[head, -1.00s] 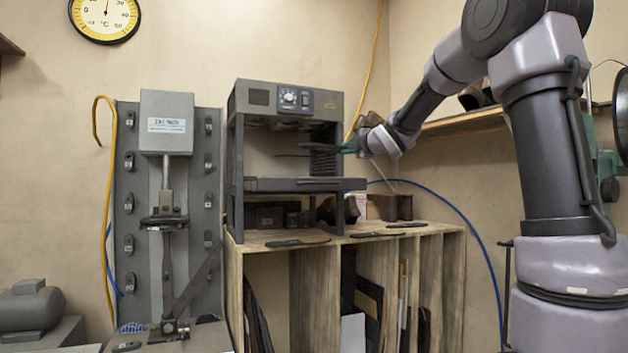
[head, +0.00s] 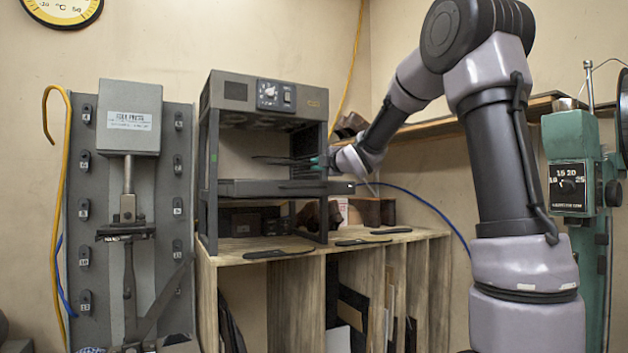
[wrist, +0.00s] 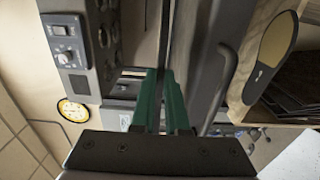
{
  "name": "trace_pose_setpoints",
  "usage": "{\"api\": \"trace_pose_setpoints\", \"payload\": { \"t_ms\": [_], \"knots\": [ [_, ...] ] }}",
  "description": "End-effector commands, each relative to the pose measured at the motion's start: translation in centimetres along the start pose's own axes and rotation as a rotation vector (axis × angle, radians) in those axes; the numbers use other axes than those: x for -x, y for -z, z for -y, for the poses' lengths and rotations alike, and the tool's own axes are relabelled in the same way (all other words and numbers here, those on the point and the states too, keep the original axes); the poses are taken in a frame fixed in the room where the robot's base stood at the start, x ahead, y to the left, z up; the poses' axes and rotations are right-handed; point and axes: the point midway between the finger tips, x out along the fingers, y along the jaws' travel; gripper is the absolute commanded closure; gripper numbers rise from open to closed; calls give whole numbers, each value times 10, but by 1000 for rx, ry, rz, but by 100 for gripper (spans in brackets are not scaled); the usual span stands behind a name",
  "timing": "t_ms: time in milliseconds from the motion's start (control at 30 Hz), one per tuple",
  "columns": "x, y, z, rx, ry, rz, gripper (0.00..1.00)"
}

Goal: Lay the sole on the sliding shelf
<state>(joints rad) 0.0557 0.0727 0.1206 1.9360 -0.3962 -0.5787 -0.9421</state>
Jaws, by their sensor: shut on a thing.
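My gripper (head: 318,165), with green fingers, is at the right side of the grey heater box, between its hood and its shelf. It is shut on a thin dark sole (head: 272,159), which reaches left into the opening, seen nearly edge-on. The sliding shelf (head: 260,188) is a flat dark tray below the sole; a small gap shows between them. In the wrist view the green fingers of my gripper (wrist: 162,80) are close together, and the held sole between them is hard to make out.
The heater box (head: 268,95) stands on a wooden cabinet (head: 230,262). Several other soles lie on the cabinet top, one at the front (head: 278,254). A press (head: 128,120) stands left, a green machine (head: 572,180) right. A wall shelf (head: 440,127) runs behind my arm.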

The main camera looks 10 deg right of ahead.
Motion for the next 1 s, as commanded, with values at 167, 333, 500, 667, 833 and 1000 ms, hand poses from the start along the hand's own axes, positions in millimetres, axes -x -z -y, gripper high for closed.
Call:
{"api": "trace_pose_setpoints", "payload": {
  "t_ms": [167,333,500,667,833,1000],
  "knots": [
    [0,0,20,0,2,1,100],
    [0,0,40,1,0,0,100],
    [0,0,42,1,-3,1,100],
    [0,0,43,1,-2,1,100],
    [0,0,45,0,-1,1,76],
    [0,0,45,1,-1,1,76]
  ]
}}
